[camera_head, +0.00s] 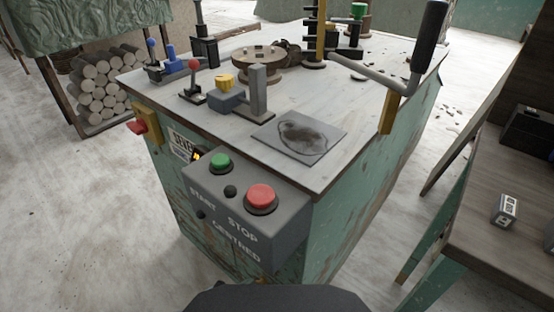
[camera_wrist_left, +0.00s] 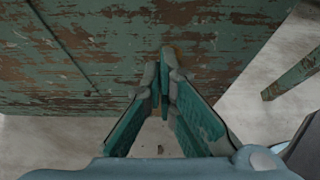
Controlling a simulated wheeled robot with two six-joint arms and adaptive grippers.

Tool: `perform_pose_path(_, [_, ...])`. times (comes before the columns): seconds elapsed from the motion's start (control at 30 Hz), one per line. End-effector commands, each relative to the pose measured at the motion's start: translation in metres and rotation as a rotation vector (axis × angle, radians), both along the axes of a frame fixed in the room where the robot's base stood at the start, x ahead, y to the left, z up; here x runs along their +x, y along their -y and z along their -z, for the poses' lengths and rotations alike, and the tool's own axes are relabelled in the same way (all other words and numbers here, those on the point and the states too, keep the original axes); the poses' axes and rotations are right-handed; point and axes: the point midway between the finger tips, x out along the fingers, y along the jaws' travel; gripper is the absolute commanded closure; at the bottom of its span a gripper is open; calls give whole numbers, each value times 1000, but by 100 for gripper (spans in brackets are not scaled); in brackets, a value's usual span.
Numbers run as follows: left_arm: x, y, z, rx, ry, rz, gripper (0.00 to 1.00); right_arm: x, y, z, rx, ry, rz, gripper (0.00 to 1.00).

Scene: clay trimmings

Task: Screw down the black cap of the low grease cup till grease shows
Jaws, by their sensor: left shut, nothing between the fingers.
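I cannot pick out the low grease cup or its black cap for certain in either view. In the head view a small round black piece (camera_head: 231,192) sits on the grey control box between the green and red buttons, and a second dark round one (camera_head: 201,215) is lower on its front; I cannot tell what they are. My left gripper (camera_wrist_left: 167,62) shows in the left wrist view, its fingers together and empty, in front of worn green paint. It cannot be made out in the head view. My right gripper is in neither view.
The grey control box (camera_head: 283,238) juts from the near corner of the machine top (camera_head: 340,112). A yellow-topped cup (camera_head: 226,82), levers, a turntable (camera_head: 258,66) and a crank handle (camera_head: 428,38) stand above. A brown bench (camera_head: 500,245) is at right.

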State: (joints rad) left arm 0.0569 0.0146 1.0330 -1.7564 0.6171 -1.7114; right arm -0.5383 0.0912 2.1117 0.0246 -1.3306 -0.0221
Motion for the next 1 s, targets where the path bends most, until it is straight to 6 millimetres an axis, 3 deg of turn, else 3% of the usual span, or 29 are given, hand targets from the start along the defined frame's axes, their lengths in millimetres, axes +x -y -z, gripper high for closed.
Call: perform_pose_path(1.0, [-2,5,2,-1,-2,0,100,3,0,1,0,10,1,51])
